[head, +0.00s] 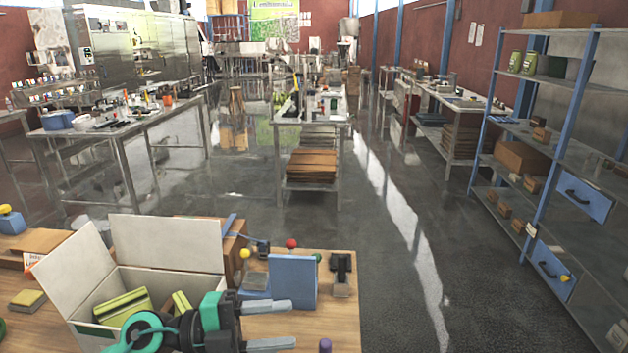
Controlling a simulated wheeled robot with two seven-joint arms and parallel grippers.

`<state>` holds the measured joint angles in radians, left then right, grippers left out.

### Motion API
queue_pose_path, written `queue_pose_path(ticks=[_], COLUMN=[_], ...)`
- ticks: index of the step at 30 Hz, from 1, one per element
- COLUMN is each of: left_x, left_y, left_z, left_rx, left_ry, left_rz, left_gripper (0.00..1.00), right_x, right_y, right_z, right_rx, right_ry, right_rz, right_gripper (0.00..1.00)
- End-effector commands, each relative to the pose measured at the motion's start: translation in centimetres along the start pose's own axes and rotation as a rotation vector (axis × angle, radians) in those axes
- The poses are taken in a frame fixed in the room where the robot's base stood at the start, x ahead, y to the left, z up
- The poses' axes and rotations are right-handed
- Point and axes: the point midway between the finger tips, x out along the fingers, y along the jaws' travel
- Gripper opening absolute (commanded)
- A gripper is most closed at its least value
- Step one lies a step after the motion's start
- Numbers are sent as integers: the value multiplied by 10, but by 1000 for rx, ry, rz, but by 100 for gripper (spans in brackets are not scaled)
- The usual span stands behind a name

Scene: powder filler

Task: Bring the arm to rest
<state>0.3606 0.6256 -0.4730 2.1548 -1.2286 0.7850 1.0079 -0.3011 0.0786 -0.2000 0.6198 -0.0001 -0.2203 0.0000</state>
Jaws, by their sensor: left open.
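My left gripper (291,323) is at the bottom centre of the head view, over the wooden bench (333,335). Its two grey fingers are spread apart and point right, with nothing between them. Its black and green wrist passes in front of an open white carton (172,256). The wrist hides the carton's lower right part, and I cannot tell whether they touch. Yellow-green packs (122,305) lie inside the carton. My right gripper is not in view.
A blue box-shaped thing (293,281) and a black device (341,272) stand on the bench beyond the gripper. A dark purple-topped thing (325,346) is at the near edge. A shelf rack (546,165) stands at right. The floor between is clear.

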Motion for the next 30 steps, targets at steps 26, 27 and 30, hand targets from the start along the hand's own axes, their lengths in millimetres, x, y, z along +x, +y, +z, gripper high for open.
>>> queue_pose_path(ticks=[26, 27, 30], left_x=[-174, -181, -193], left_y=[111, 132, 185], left_z=[79, 74, 57], left_rx=[-908, -974, -1140], left_ry=[-1208, -1282, -1455], left_rz=[-1028, -1003, -910], left_gripper=[47, 47, 47], right_x=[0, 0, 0], right_y=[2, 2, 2], right_z=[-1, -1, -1], right_rx=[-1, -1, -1], right_ry=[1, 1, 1], right_rz=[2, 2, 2], right_gripper=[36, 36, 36])
